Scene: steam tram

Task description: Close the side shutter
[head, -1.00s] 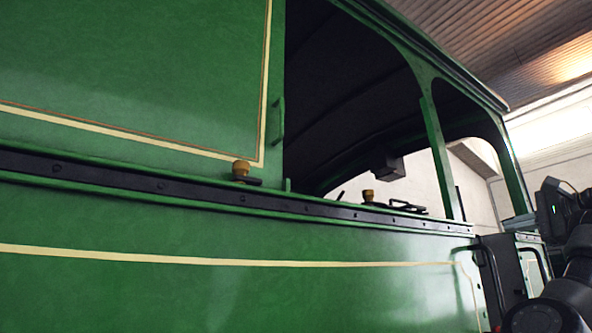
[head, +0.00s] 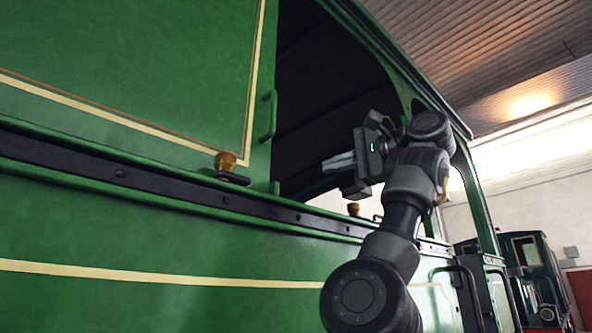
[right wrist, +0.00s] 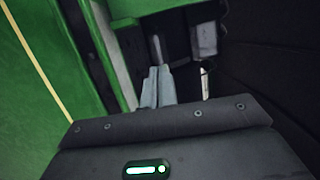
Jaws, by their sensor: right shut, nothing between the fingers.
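The side shutter (head: 120,70) is a large green panel with a cream and orange border line at the left of the head view. A green upright handle (head: 266,116) is on its right edge. Right of that edge the dark window opening (head: 305,75) stands uncovered. My right gripper (head: 325,164) is shut and empty in front of the opening, fingers pointing left, to the right of the handle and apart from it. In the right wrist view its fingers (right wrist: 158,72) show close together, with green panel (right wrist: 35,95) to their left. My left gripper is out of view.
A black rail (head: 120,174) runs along the green cab side under the shutter. A brass knob (head: 226,162) sits on it near the shutter's lower corner, and another (head: 353,209) further right. A dark green vehicle (head: 530,265) stands at the far right.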

